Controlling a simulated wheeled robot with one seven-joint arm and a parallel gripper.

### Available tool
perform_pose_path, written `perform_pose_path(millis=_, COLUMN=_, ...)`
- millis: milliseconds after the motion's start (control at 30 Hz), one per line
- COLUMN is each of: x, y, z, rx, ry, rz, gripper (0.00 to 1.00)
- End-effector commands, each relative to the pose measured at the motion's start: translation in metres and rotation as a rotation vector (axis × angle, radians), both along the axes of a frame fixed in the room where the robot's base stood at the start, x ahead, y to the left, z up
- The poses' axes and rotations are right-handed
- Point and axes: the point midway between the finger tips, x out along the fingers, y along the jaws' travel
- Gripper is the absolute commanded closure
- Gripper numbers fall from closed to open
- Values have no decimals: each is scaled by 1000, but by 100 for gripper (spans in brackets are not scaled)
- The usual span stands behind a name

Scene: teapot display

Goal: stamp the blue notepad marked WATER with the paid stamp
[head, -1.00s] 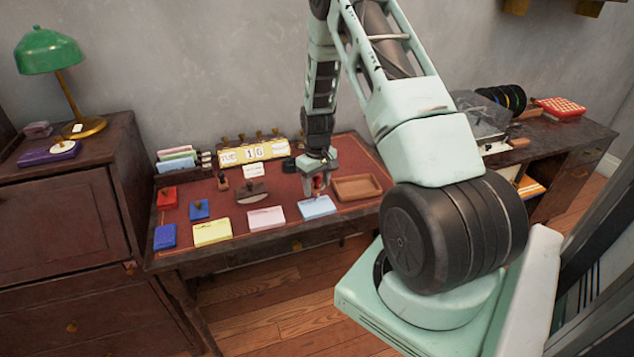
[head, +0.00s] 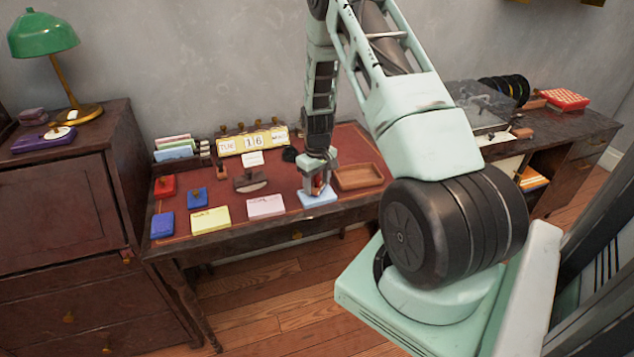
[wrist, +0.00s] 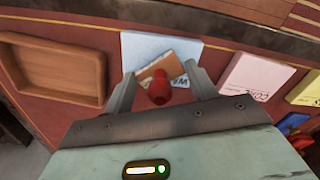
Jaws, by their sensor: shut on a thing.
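The blue notepad (head: 312,201) lies near the desk's front edge. In the wrist view the light blue notepad (wrist: 150,46) shows part of a word starting with W; the rest is covered. My gripper (head: 318,186) is directly over this notepad, pointing down. In the wrist view my gripper (wrist: 160,92) is shut on a stamp (wrist: 158,90) with a red knob and a brown wooden body. The stamp's body is over the notepad's middle; its underside is hidden, so I cannot tell whether it touches the paper.
A pink notepad (head: 265,206) and a yellow notepad (head: 211,220) lie to the left. An empty wooden tray (head: 360,186) is close on the right. A rocker blotter (head: 249,182), red and blue ink pads and a calendar (head: 250,141) stand farther back and left.

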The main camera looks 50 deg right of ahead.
Motion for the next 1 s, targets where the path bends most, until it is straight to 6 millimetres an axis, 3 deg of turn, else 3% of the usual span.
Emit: perform_pose_path(millis=1000, x=0, y=0, z=-9, rx=0, ry=0, rz=0, gripper=58)
